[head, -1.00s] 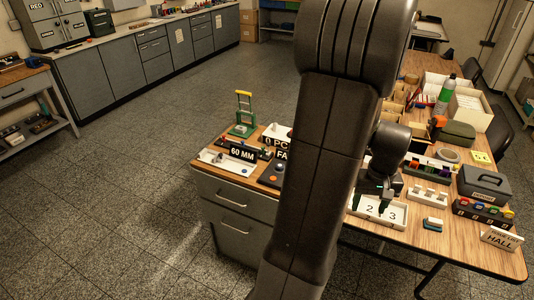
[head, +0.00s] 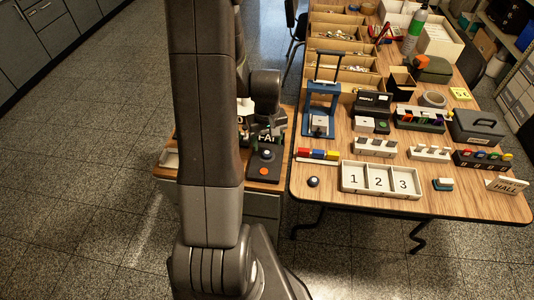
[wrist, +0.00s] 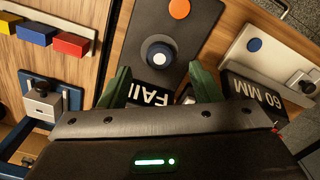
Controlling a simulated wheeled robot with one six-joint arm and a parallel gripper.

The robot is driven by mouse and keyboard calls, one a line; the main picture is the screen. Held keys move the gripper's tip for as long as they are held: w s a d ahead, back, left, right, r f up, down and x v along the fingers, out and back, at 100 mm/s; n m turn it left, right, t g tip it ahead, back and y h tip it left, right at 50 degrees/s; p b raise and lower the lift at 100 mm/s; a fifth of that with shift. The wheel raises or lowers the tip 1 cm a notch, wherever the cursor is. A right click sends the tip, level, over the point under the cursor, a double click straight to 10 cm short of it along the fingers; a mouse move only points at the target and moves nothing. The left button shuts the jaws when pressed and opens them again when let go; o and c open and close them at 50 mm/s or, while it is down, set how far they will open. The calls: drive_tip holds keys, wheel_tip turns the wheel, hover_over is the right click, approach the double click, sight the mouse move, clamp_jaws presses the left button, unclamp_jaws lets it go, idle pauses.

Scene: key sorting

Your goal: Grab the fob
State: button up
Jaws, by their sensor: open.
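In the head view the panel (head: 264,166) lies on the wooden top of the drawer cabinet. My gripper (wrist: 158,70) is open and empty, its green fingers pointing at the panel, one on each side of the round piece's near side. I cannot tell its height above it. A similar round dark piece (head: 312,181) lies on the long table, left of the numbered tray.
A white tray (wrist: 262,40) is at right. Red, blue and yellow blocks (head: 317,154), a blue press (head: 320,108) and a numbered tray (head: 380,179) stand on the long table.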

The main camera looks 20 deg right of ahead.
sight(267, 152)
drive_tip(key=shift+f, duration=2.25)
drive_tip(key=c, duration=1.1)
